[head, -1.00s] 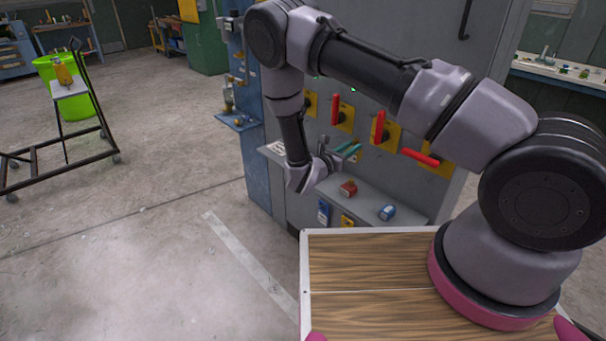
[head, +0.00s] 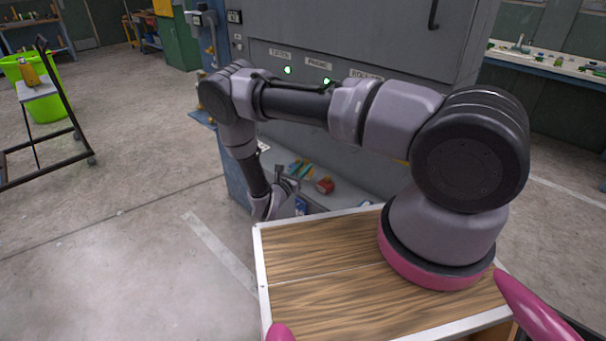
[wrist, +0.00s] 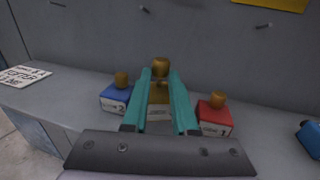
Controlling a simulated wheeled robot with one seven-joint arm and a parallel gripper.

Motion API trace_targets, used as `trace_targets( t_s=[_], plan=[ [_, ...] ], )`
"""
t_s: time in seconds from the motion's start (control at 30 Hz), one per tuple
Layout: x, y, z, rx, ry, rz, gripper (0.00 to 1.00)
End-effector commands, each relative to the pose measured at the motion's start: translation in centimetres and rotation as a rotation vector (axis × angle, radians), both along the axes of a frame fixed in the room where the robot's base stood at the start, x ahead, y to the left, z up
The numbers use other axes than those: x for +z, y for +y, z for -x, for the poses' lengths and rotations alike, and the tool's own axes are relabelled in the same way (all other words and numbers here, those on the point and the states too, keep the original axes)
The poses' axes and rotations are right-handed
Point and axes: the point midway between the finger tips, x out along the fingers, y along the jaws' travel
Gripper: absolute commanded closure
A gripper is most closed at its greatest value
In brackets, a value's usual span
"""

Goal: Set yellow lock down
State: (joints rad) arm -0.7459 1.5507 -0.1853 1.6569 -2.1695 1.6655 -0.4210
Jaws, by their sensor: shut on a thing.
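My gripper (wrist: 158,82) has teal fingers shut on the yellow lock (wrist: 158,98), which has a brass top and a pale label. In the wrist view the lock is between the blue lock (wrist: 116,97) on the left and the red lock (wrist: 214,118) on the right. It is low at the grey shelf (wrist: 55,105); its underside is hidden, so I cannot tell whether it touches. In the head view my gripper (head: 302,169) is at the shelf, beside the red lock (head: 324,185); the yellow lock is not clear there.
A printed card (wrist: 22,76) lies at the shelf's left end. Another blue object (wrist: 310,137) is at the right. The cabinet wall (wrist: 110,40) with pegs rises behind. A wood-topped surface (head: 320,245) lies below my arm.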

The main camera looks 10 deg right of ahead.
Motion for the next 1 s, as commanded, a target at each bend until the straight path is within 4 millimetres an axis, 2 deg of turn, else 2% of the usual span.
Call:
trace_targets(
  t_s=[0.1, 0.17, 0.5, 0.53, 0.6, 1.0],
  plan=[
    [-1.9, -0.1, 0.0, -0.002, -0.001, -0.001, 1.0],
    [-2.4, -0.1, 0.0, -0.001, 0.0, 0.0, 1.0],
    [-2.7, 0.0, 0.0, 0.0, -0.001, 0.001, 1.0],
    [-2.7, 0.0, 0.0, -0.001, 0.0, 0.0, 0.66],
    [-2.7, 0.0, 0.0, -0.001, 0.0, 0.0, 0.44],
    [-2.4, 0.3, 0.2, 0.001, 0.0, 0.0, 0.44]
  ],
)
